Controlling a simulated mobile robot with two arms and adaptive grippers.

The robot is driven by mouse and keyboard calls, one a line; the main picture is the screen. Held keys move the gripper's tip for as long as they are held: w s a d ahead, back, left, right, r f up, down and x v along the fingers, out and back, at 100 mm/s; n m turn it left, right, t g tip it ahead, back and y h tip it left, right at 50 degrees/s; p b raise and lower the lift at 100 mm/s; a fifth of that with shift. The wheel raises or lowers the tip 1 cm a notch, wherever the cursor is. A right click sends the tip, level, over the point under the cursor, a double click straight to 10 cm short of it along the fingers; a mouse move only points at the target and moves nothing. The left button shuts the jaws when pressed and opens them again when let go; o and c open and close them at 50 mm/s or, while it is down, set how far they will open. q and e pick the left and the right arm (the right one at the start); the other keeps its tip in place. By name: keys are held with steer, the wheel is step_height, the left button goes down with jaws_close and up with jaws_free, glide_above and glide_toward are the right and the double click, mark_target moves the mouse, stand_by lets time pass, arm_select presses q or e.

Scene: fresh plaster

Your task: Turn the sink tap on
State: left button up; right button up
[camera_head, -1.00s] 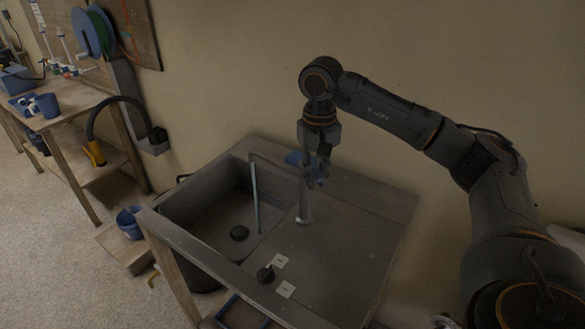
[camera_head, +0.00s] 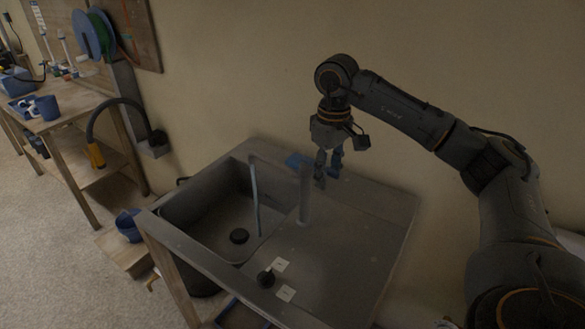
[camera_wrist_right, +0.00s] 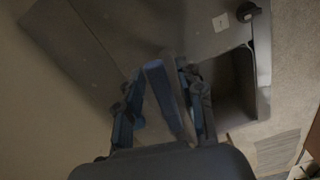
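The grey metal sink (camera_head: 205,258) stands against the wall, with its basin on the left. The grey tap (camera_head: 304,195) rises behind the basin's right edge, its spout pointing left over it. A thin pale-blue streak (camera_head: 256,200) runs from the spout's end into the basin and looks like water. A black knob (camera_head: 265,278) is on the sink's front; the wrist view also shows it (camera_wrist_right: 248,12). My right gripper (camera_head: 327,180) hangs open and empty just right of the tap top. In the wrist view its fingers (camera_wrist_right: 160,118) are apart, with a blurred grey-blue bar between them.
A small blue thing (camera_head: 297,159) is behind the tap. A wooden bench (camera_head: 75,120) with blue containers and a black hose (camera_head: 105,108) stand at the left.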

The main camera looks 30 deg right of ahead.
mark_target(329, 169)
step_height(329, 169, up, 12)
steer(key=p, duration=0.9)
steer(key=shift+s+p, duration=0.15)
steer(key=shift+p, duration=0.15)
steer(key=shift+f, duration=0.1)
